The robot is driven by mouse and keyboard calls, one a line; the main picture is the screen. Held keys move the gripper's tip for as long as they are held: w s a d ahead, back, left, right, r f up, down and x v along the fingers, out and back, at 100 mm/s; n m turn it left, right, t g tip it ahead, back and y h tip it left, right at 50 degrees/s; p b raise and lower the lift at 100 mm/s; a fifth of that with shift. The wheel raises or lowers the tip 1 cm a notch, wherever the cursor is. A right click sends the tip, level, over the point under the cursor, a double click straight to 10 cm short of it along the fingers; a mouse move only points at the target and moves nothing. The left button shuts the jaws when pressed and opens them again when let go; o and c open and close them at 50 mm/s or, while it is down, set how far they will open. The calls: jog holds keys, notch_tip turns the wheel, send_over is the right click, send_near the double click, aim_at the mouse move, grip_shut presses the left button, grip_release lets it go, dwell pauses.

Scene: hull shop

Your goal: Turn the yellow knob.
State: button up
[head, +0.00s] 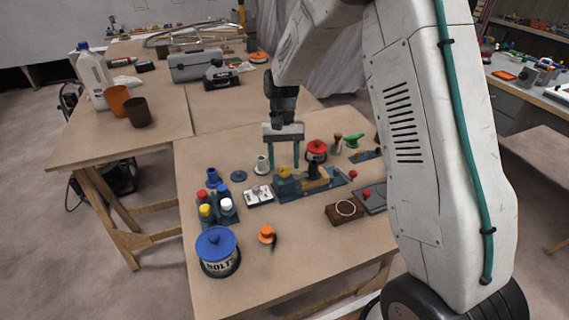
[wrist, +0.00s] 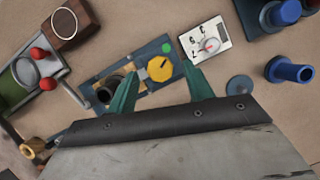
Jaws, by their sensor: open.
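The yellow knob (head: 284,172) is on a blue board (head: 345,177) on the near table. In the wrist view the knob (wrist: 160,68) is a yellow disc with a dark mark, beside a dark round part and a green dot. My gripper (head: 283,166) points down over the knob, with its two teal fingers apart. In the wrist view my gripper (wrist: 161,71) has one finger on each side of the knob, with nothing held. I cannot tell how far the fingertips are above the board or whether they touch the knob.
A white switch plate (head: 259,195) lies left of the board. A red-topped part (head: 316,150) stands close behind it. A brown block with a ring (head: 344,210) lies in front right.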

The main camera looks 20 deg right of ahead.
aim_at(288, 168)
jog(key=v, duration=0.6)
jog(key=shift+r, duration=0.2)
jog(key=shift+w, duration=0.1)
jog(key=s, duration=0.1)
jog(key=s+f, duration=0.1)
jog(key=shift+s+d+n, duration=0.2)
jog(key=shift+s+n, duration=0.1)
jog(key=shift+s, duration=0.05)
jog(key=s+r+n+t, duration=0.1)
jog(key=s+r, duration=0.4)
jog(key=s, duration=0.5)
jog(key=s+d+r+t, duration=0.1)
jog(key=s+r, duration=0.4)
jog(key=s, duration=0.5)
jog(key=s+r+n+t+h, duration=0.1)
jog(key=s+r+t, duration=0.2)
jog(key=s, duration=0.8)
jog(key=shift+d+r+n+t, duration=0.3)
jog(key=shift+d+r, duration=0.1)
jog(key=shift+r, duration=0.85)
